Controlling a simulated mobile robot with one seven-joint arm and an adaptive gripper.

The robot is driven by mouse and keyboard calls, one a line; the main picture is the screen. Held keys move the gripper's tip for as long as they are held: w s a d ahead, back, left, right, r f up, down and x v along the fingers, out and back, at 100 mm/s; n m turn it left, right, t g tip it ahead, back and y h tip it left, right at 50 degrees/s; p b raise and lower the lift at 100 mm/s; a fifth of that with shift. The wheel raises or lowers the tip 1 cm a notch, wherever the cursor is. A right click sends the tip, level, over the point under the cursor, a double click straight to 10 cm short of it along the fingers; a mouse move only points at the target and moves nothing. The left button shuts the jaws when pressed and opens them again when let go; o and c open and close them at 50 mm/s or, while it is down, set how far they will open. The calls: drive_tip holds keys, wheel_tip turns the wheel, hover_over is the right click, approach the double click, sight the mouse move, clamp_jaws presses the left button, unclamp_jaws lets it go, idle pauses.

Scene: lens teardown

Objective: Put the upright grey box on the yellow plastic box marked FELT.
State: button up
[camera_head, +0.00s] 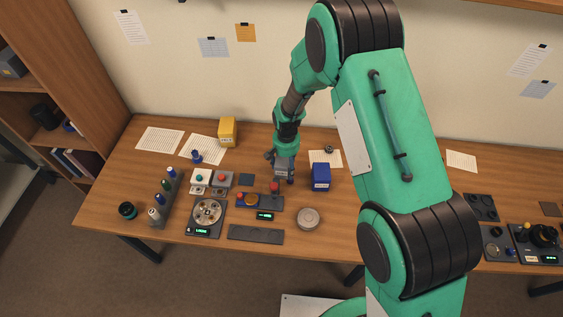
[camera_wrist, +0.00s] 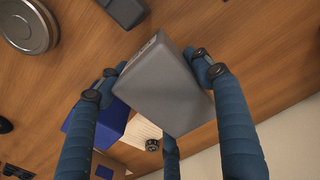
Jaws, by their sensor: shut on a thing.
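The grey box (camera_wrist: 168,88) is between the fingers of my gripper (camera_wrist: 155,77) in the wrist view, with one finger pressed on each side. In the head view my gripper (camera_head: 284,162) holds the grey box (camera_head: 284,173) over the middle of the table. I cannot tell how far it is above the wood. The yellow box (camera_head: 228,131) stands at the back of the table, left of my gripper. Its marking is too small to read, and it does not show in the wrist view.
A blue box (camera_head: 320,177) stands close to the right of my gripper, also in the wrist view (camera_wrist: 112,125). A round grey tin (camera_head: 308,218) lies in front. Papers (camera_head: 202,150) and a blue-knobbed item (camera_head: 196,157) lie near the yellow box. Button boxes (camera_head: 222,180) stand front left.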

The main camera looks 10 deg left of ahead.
drive_tip(key=w+a+r+p, duration=0.1)
drive_tip(key=a+r+p, duration=0.1)
drive_tip(key=a+r, duration=0.3)
drive_tip(key=w+a+r+p, duration=0.1)
drive_tip(key=a+r+p, duration=0.2)
drive_tip(key=a, duration=0.8)
wheel_tip(320, 180, up, 2)
drive_tip(key=shift+a+r, duration=0.15)
drive_tip(key=shift+a, duration=0.1)
drive_tip(key=shift+w, duration=0.2)
drive_tip(key=p, duration=0.2)
approach(228, 130)
drive_tip(key=d+f, duration=0.2)
drive_tip(key=shift+w+d+f, duration=0.15)
drive_tip(key=shift+d+f, duration=0.05)
drive_tip(key=shift+d, duration=0.15)
drive_tip(key=shift+f, duration=0.1)
drive_tip(key=shift+f, duration=1.65)
drive_tip(key=shift+f, duration=0.15)
